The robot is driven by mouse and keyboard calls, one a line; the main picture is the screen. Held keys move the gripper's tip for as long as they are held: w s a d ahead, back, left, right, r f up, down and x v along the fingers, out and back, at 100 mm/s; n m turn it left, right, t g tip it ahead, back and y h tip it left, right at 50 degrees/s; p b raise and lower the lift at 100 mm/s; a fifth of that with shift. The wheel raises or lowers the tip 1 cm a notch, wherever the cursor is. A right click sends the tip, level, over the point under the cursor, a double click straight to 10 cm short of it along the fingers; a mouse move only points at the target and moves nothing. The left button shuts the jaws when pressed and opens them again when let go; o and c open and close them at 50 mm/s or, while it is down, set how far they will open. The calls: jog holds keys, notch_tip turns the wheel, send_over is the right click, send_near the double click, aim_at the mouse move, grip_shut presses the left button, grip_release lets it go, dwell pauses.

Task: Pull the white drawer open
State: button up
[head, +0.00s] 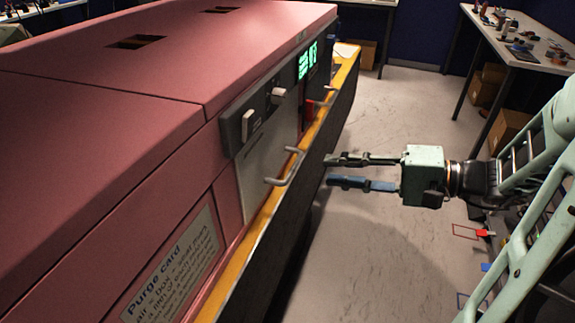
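A pale grey-white front panel (262,146) is set in the side of the pink machine; it looks like the white drawer and sits flush with the side. A curved metal bar handle (287,168) stands out from it. My gripper (331,170) is to the right of this handle, pointing left towards it. The fingertips appear apart from the handle and close to the dark ledge face.
A ledge with a yellow top (252,247) and dark side runs along the machine below the handle. A second handle (321,98) is farther back, near a green display (307,60). A bench (525,45) and boxes stand at the right. The floor (400,110) beyond my gripper is clear.

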aim_at(294, 166)
jog(key=x, duration=0.9)
jog(key=shift+a+f+b, duration=0.1)
jog(key=shift+a+b, duration=0.2)
jog(key=shift+a, duration=0.05)
grip_shut()
